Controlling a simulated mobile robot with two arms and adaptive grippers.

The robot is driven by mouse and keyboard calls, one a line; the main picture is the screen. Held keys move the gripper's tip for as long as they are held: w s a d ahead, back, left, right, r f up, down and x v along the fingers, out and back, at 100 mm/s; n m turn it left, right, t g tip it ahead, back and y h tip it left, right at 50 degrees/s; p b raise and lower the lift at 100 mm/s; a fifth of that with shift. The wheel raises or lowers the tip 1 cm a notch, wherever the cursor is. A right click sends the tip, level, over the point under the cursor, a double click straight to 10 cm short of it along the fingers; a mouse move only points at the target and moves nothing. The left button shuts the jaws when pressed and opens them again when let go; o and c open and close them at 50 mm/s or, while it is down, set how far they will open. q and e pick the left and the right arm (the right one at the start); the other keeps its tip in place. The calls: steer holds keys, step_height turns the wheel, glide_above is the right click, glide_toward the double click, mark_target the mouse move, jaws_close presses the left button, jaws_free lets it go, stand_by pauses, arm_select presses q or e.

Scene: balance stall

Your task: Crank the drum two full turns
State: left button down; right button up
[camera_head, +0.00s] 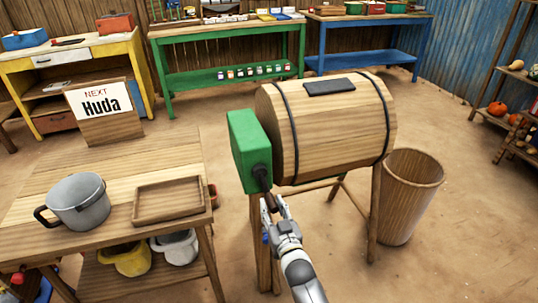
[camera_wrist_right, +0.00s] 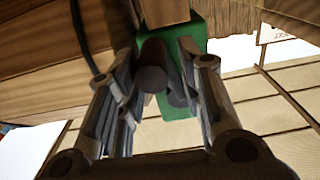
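The wooden barrel drum (camera_head: 340,125) lies on its side on a wooden stand, with two dark hoops and a dark hatch on top. A green box (camera_head: 245,135) is on its left end. A dark crank (camera_head: 262,178) comes out of the box and points down toward me. My right gripper (camera_head: 273,205) is at the crank's handle. In the right wrist view the dark round handle end (camera_wrist_right: 152,78) sits between the two fingers, with a gap visible beside it, so the fingers look open around it. My left gripper is out of view.
A wooden table (camera_head: 100,165) at left holds a grey pot (camera_head: 77,202), an empty tray (camera_head: 168,200) and a sign (camera_head: 98,103) reading "NEXT Huda". A tall wooden bin (camera_head: 408,195) stands right of the drum. Open floor lies at right; benches line the back.

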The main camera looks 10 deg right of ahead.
steer(key=shift+o, duration=0.4)
steer(key=shift+s+a+f, duration=0.15)
steer(key=shift+s+f, duration=0.15)
steer(key=shift+f, duration=0.15)
steer(key=shift+w+f, duration=0.15)
steer(key=shift+f, duration=0.05)
arm_select(q)
steer(key=p, duration=0.2)
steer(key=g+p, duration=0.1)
steer(key=p, duration=0.1)
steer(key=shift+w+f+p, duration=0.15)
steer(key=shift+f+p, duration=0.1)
steer(key=shift+p, duration=0.15)
arm_select(e)
steer(key=s, duration=0.8)
steer(key=shift+s+a, duration=0.3)
steer(key=shift+r, duration=0.1)
